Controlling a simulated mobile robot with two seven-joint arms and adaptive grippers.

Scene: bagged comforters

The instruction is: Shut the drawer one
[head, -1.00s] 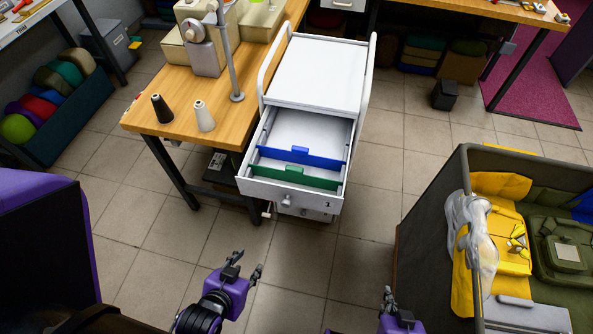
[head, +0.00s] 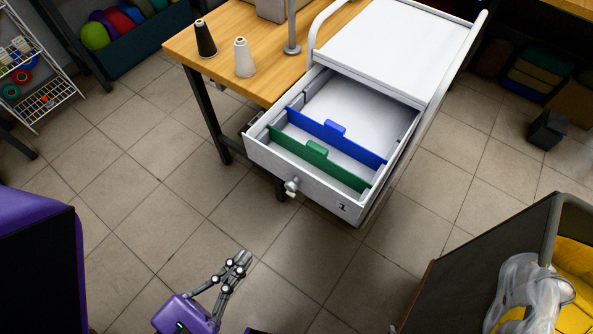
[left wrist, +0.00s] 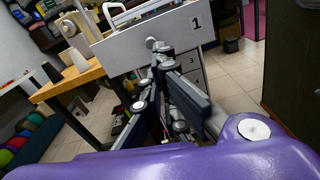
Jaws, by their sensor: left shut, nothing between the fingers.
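Drawer one (head: 318,202), marked "1", is pulled out from a white cabinet (head: 395,50) and stands open. It holds a blue divider (head: 350,142) and a green divider (head: 310,158). A round knob (head: 292,186) sits on its front. My left gripper (head: 241,260) is shut and empty, apart from the drawer and in front of it, lower in the picture. In the left wrist view the drawer front (left wrist: 155,40) and its knob (left wrist: 151,43) lie beyond my fingers. My right gripper is not in the head view now.
A wooden table (head: 262,62) with a black cone (head: 205,40) and a white cone (head: 244,58) stands left of the cabinet. A dark bin (head: 480,262) with yellow items is at lower right. Tiled floor (head: 150,200) is clear before the drawer.

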